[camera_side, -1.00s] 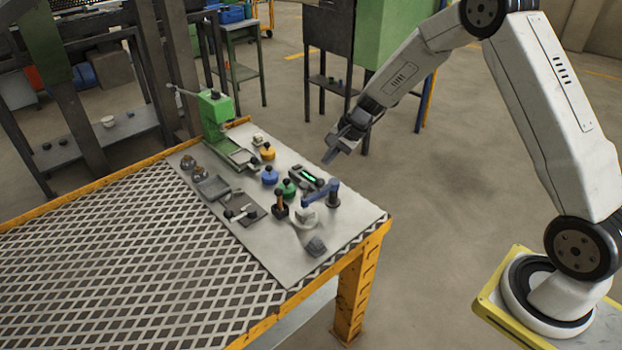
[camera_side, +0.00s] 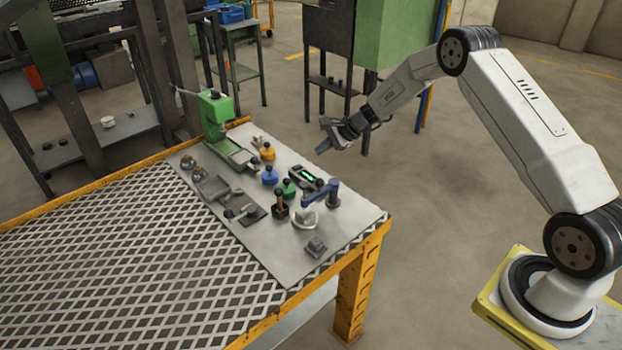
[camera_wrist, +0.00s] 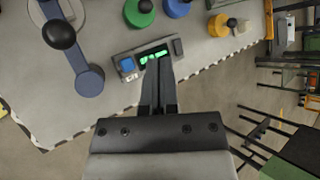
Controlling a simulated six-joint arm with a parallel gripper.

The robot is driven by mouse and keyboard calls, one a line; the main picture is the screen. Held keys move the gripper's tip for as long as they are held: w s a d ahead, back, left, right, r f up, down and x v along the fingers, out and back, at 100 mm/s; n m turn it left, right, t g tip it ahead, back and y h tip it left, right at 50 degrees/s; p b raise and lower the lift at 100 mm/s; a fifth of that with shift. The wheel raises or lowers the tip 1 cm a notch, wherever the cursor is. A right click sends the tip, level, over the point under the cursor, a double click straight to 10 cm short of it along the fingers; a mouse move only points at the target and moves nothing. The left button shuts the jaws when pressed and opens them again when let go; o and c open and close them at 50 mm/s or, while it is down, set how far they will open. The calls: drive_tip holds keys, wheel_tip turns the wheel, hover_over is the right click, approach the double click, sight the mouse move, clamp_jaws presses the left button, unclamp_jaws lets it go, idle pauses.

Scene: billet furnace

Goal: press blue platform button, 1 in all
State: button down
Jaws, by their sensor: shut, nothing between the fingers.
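A small dark box (camera_side: 307,178) with a lit green display lies on the grey plate. In the wrist view, a blue square button (camera_wrist: 127,65) sits at the left end of that box. A round blue knob-topped piece (camera_side: 270,176) stands left of the box in the side view; it also shows at the top of the wrist view (camera_wrist: 177,8). My gripper (camera_side: 322,149) is shut and empty, in the air beyond the box in the side view. In the wrist view its fingertips (camera_wrist: 157,62) overlap the green display, right of the blue button; their height above it cannot be told.
Around the box stand a green knob piece (camera_side: 289,188), a yellow one (camera_side: 268,152) and a blue lever arm (camera_side: 322,194). A green press (camera_side: 216,118) stands at the plate's far end. The yellow-edged mesh table top (camera_side: 120,260) is clear.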

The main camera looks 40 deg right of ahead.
drive_tip(key=shift+f, duration=0.2)
drive_tip(key=shift+f, duration=4.2)
drive_tip(key=shift+s+a+f, duration=0.1)
drive_tip(key=shift+s+f, duration=0.05)
drive_tip(key=shift+f, duration=0.55)
drive_tip(key=shift+s+f, duration=0.1)
drive_tip(key=shift+f, duration=0.55)
idle(0.5)
drive_tip(key=shift+r, duration=0.1)
drive_tip(key=shift+s+a+r, duration=0.3)
drive_tip(key=shift+s+r, duration=0.05)
drive_tip(key=shift+s, duration=0.05)
idle(0.3)
drive_tip(key=shift+w+d+r, duration=0.1)
drive_tip(key=shift+d+r, duration=0.05)
drive_tip(key=shift+r, duration=1.25)
drive_tip(key=shift+w+d+r, duration=0.1)
drive_tip(key=shift+r, duration=1.25)
